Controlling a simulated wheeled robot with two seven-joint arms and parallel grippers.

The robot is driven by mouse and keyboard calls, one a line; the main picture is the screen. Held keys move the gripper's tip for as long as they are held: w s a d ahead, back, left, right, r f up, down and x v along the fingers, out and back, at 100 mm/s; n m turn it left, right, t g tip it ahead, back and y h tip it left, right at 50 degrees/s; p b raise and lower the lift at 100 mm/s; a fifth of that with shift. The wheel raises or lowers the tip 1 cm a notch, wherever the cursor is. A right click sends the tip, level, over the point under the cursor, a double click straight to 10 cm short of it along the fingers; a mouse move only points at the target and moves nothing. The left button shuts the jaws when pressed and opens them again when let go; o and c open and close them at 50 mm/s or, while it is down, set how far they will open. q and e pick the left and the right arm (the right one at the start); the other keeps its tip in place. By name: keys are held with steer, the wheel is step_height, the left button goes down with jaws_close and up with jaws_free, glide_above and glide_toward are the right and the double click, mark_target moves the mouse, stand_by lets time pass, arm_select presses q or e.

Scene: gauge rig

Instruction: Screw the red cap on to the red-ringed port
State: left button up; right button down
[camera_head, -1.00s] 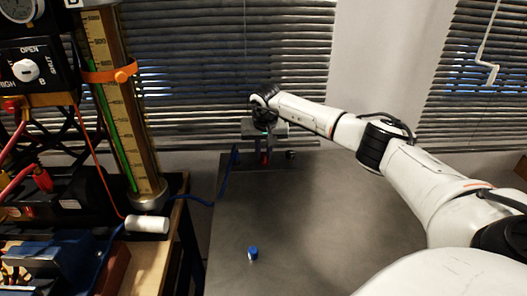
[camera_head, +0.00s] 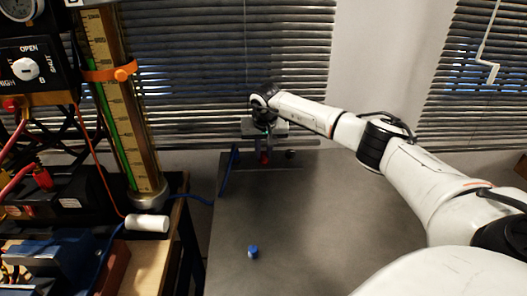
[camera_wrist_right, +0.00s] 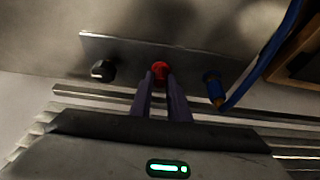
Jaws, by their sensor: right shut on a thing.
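My right gripper (camera_wrist_right: 160,92) is shut on the red cap (camera_wrist_right: 160,69), which shows between its fingertips in the right wrist view. The cap is in the middle of a grey plate (camera_wrist_right: 128,52). The red-ringed port is not visible; the cap and fingers cover that spot, and I cannot tell how far the cap is seated. In the head view the right gripper (camera_head: 264,148) points down at the table's far edge, with the red cap (camera_head: 264,158) small below it. My left gripper is not in view.
A black knob (camera_wrist_right: 103,70) stands left of the cap, and a blue connector with a hose (camera_wrist_right: 212,84) right of it. A blue cap (camera_head: 253,252) stands on the grey table (camera_head: 320,220), which is otherwise mostly clear. A gauge rig with a tall tube (camera_head: 125,120) fills the left.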

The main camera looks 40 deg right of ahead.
steer(key=shift+r+m, duration=0.1)
steer(key=shift+m, duration=0.3)
steer(key=shift+w+a+m+g+h+p, duration=0.1)
steer(key=shift+m+g+h+p, duration=0.25)
steer(key=shift+m, duration=0.35)
steer(key=shift+m+g, duration=0.45)
steer(key=shift+m, duration=0.75)
steer(key=shift+m+h, duration=0.25)
steer(key=shift+m, duration=0.05)
steer(key=shift+f, duration=0.2)
